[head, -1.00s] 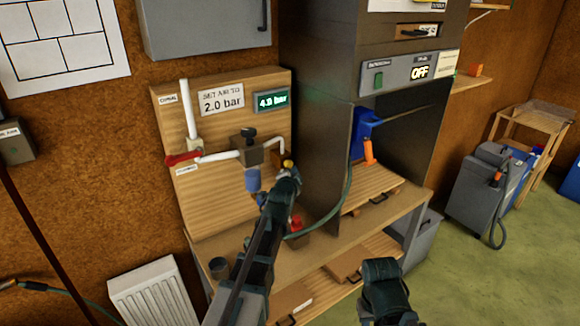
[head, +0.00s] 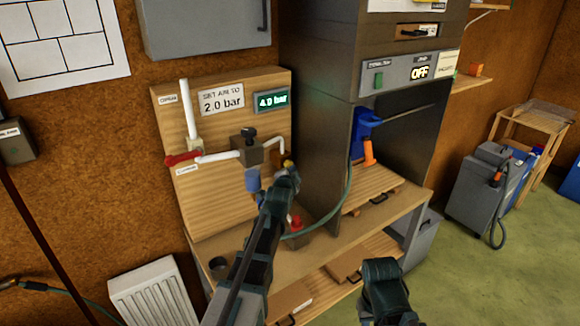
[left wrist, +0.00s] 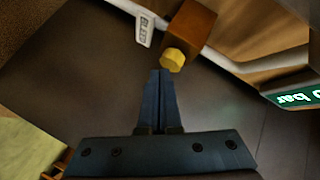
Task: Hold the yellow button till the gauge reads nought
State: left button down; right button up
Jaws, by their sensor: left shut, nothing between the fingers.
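The yellow button (left wrist: 172,60) sits on the end of a brown block on the pipework, beside a white tag reading BLEED. My left gripper (left wrist: 160,73) is shut and empty, its tips right by the button's edge; I cannot tell whether they touch it. In the head view the button (head: 288,162) shows just past my left gripper (head: 286,172), which partly covers that spot. The gauge (head: 271,100) is lit green and reads about 4 bar; its last digit is blurred.
The wooden backboard (head: 225,215) carries white pipes, a red lever (head: 183,158), a black knob (head: 249,134) and a sign reading SET AIR TO 2.0 bar (head: 221,101). A red button (head: 296,222) is below, near my left arm. The dark cabinet (head: 315,120) stands close to the right.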

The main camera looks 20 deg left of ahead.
pick_arm(q)
jog(key=shift+w+a, duration=0.4)
jog(key=shift+a, duration=0.05)
dwell(2.9)
jog(key=shift+s+d, duration=0.1)
dwell(0.7)
jog(key=shift+s+d, duration=0.55)
jog(key=shift+d, duration=0.1)
jog(key=shift+s+d, duration=0.8)
jog(key=shift+d, duration=0.2)
jog(key=shift+s+d, duration=0.75)
jog(key=shift+d, duration=0.25)
